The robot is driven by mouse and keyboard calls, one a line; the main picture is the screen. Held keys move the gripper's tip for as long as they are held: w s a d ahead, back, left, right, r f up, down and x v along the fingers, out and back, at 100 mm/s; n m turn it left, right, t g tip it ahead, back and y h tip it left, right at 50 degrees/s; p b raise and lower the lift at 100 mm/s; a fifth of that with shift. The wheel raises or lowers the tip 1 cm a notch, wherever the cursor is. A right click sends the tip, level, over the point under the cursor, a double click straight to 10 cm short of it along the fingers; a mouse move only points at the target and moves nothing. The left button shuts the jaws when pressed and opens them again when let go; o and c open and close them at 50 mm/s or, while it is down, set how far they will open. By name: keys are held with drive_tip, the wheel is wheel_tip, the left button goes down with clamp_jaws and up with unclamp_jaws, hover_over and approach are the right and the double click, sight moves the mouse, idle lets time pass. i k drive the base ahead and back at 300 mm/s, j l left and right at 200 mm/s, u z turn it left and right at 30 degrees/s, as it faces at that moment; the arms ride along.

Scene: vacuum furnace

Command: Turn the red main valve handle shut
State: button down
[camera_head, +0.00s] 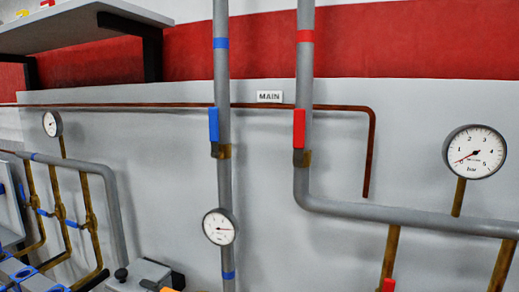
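The red main valve handle (299,128) is on the grey vertical pipe right of centre, below a red band. It points up, in line with the pipe. Its brass valve body (304,158) sits at the handle's lower end. A white label reading MAIN (269,97) is on the wall to the handle's upper left. My gripper is not in view.
A blue handle (213,125) is on the parallel pipe to the left. A gauge (219,227) sits below it, and a larger gauge (474,152) is at right. A shelf (75,27) juts out at upper left. The space around the red handle looks clear.

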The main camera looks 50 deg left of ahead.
sight(300, 114)
drive_tip(key=u, duration=1.75)
